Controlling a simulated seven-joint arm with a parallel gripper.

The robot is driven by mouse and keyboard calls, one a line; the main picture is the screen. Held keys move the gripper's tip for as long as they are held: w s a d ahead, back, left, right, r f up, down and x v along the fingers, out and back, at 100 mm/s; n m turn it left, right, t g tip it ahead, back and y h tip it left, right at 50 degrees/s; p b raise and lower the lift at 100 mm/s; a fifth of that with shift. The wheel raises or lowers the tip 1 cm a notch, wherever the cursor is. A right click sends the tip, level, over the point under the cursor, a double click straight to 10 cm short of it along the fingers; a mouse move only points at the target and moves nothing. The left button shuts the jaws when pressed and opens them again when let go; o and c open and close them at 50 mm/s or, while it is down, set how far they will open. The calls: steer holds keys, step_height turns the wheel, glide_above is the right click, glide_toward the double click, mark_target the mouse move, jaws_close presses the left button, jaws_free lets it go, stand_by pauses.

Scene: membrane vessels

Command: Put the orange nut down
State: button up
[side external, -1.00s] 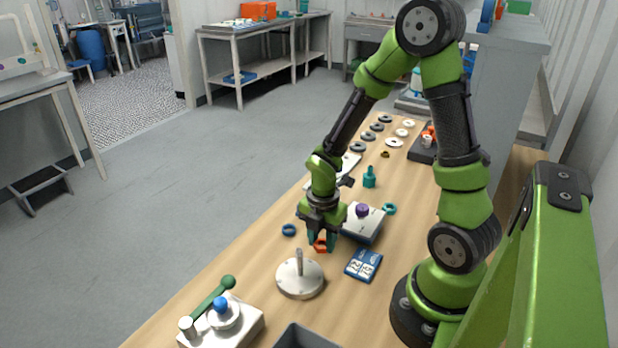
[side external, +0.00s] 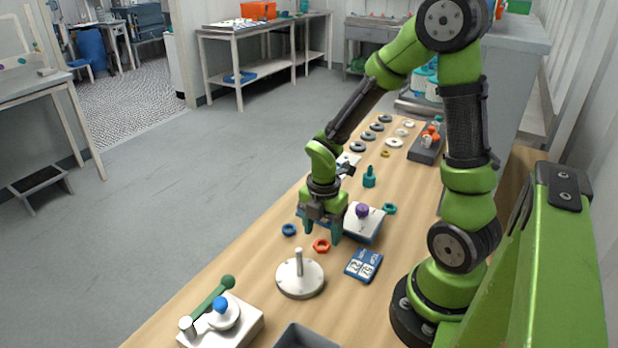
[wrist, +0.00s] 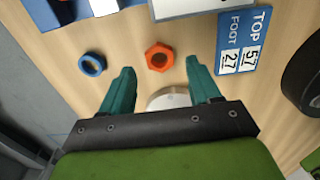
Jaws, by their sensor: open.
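The orange nut (side external: 321,245) lies flat on the wooden table, between the blue nut and the blue number card. In the wrist view the orange nut (wrist: 159,56) sits ahead of my fingertips, with bare wood around it. My gripper (side external: 323,230) is open and empty, raised above the table just behind the nut in the side view. In the wrist view its two teal fingers (wrist: 160,78) are spread wide apart, and neither touches the nut.
A round metal base with an upright peg (side external: 300,277) stands just in front of the nut. A blue nut (side external: 289,230) lies to the left, a blue number card (side external: 363,265) to the right. A white block with a purple knob (side external: 363,225) and a teal nut (side external: 389,209) are behind.

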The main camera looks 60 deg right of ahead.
steer(key=s+a+r+m+t+y, duration=0.1)
steer(key=s+a+r+m+t, duration=0.1)
steer(key=r+m, duration=0.8)
steer(key=s+a+r+m+t+y, duration=0.1)
steer(key=a+r+m+t, duration=0.4)
steer(key=r+m, duration=0.6)
steer(key=shift+s+a+m, duration=0.45)
steer(key=shift+a+m, duration=0.15)
steer(key=shift+a, duration=0.3)
